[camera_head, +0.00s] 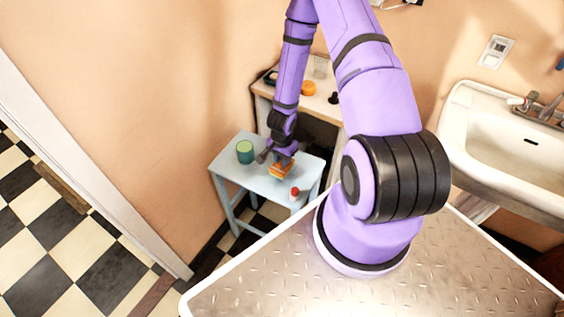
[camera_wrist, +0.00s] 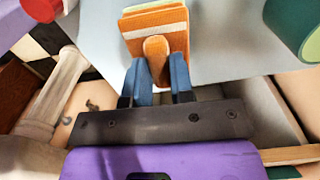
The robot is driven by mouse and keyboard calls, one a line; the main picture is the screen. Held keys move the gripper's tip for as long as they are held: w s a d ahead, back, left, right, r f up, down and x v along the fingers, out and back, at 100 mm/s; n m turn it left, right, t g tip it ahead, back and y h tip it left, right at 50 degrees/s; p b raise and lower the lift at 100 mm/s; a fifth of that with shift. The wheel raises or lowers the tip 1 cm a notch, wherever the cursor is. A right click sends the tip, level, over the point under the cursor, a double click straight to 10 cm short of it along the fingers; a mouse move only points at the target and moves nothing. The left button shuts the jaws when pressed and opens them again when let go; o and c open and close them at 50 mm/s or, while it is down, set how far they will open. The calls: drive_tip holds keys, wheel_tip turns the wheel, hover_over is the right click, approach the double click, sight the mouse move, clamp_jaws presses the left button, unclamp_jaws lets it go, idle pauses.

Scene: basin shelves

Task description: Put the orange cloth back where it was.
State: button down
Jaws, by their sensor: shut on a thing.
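The orange cloth (camera_head: 280,173) is a small folded stack with a pale stripe, at the light blue table (camera_head: 232,168) in the head view. It also shows in the wrist view (camera_wrist: 157,24), just beyond the fingertips, with a rounded orange part (camera_wrist: 155,46) between them. My gripper (camera_head: 283,158) points down over the table and is shut on the cloth; its two blue fingers (camera_wrist: 158,66) show close together in the wrist view. I cannot tell whether the cloth touches the tabletop or hangs just above it.
A green cup (camera_head: 245,152) stands at the table's left back, and a small red object (camera_head: 295,191) near its front right. Behind is a wooden shelf (camera_head: 263,91) bearing an orange round thing (camera_head: 309,88), a clear glass (camera_head: 320,67) and a small black item (camera_head: 333,98). A basin (camera_head: 500,125) is at right.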

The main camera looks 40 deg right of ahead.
wheel_tip(320, 180, down, 2)
drive_tip(key=c, duration=1)
unclamp_jaws()
drive_tip(key=shift+r, duration=0.1)
drive_tip(key=shift+w+r, duration=0.1)
drive_tip(key=shift+r, duration=5.9)
